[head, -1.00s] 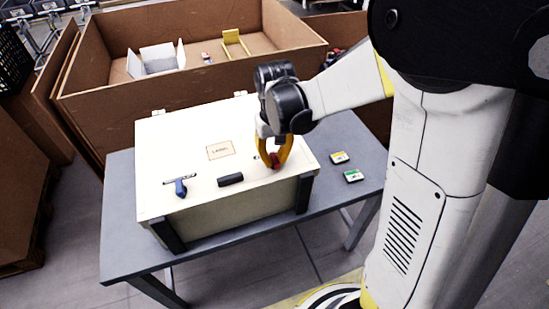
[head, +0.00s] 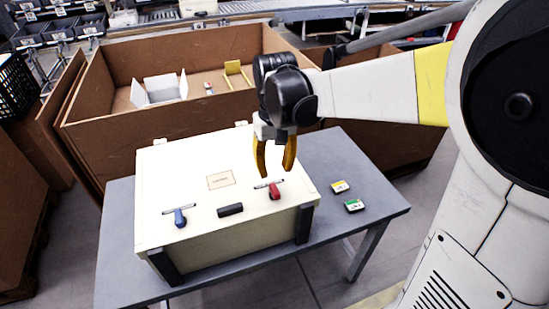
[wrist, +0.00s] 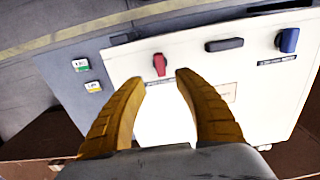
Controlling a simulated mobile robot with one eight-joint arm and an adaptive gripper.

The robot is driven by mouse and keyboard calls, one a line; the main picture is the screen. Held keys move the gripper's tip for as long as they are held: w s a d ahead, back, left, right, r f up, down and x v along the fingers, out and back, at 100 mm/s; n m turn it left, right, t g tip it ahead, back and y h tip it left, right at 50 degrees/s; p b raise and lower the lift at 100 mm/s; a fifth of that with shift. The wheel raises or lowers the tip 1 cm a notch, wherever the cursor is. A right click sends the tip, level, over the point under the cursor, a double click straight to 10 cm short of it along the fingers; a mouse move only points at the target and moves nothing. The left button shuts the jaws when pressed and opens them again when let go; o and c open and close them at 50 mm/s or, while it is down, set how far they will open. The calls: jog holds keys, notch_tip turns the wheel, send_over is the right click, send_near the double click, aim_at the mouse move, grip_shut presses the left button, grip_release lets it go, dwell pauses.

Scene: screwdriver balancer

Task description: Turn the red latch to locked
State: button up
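The red latch (head: 274,191) is on the top of a cream box (head: 165,165), near its front right. Its red handle points toward the box's front edge, across a thin dark strip. In the wrist view the red latch (wrist: 159,64) shows just beyond my fingertips, in line with the gap between them. My gripper (head: 275,174) is open and empty, with yellow fingers pointing down above and slightly behind the latch. The wrist view shows both fingers (wrist: 160,79) spread apart, with nothing between them but the box top.
A blue latch (head: 180,218) and a black handle (head: 230,210) are also on the box top. The box stands on a grey table (head: 345,160). Two small labelled blocks, yellow (head: 340,187) and green (head: 354,206), lie to its right. A large brown bin (head: 110,140) stands behind.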

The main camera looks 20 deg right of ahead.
jog(key=shift+r, duration=1.65)
jog(key=shift+s, duration=0.1)
